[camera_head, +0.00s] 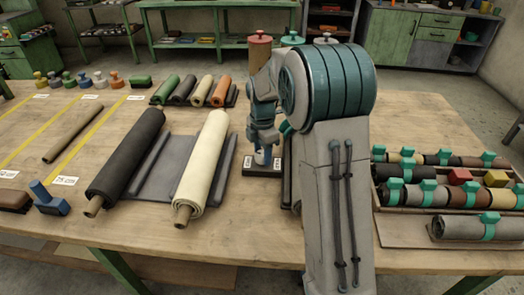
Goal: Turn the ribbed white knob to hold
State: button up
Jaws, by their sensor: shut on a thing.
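The knob (260,158) is a small pale piece standing on a dark base (237,167) with white labels, on the workbench in the middle of the view. My gripper (262,148) points down over it and is shut on it. The fingers hide most of the knob, so its ribs and its turned position cannot be made out. The labels on the base are too small to read.
A cream roll (203,165) and a black roll (127,160) lie left of the base on the workbench (165,236). Racks of strapped rolls (445,195) stand at the right. Small rolls (200,90) lie behind. The bench front is mostly clear.

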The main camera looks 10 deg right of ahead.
jog(key=m, duration=0.4)
jog(key=shift+w+r+p, duration=0.1)
jog(key=shift+r+p, duration=0.05)
jog(key=shift+p, duration=0.2)
jog(key=m, duration=0.5)
jog(key=m+p, duration=0.1)
jog(key=m, duration=0.3)
jog(key=shift+m, duration=0.3)
jog(key=m, duration=0.8)
jog(key=shift+p, duration=0.4)
jog(key=m, duration=0.4)
jog(key=shift+m+p, duration=0.3)
jog(key=shift+p, duration=0.05)
jog(key=m+p, duration=0.1)
jog(key=m, duration=0.3)
jog(key=shift+m+p, duration=0.45)
jog(key=shift+m, duration=1.25)
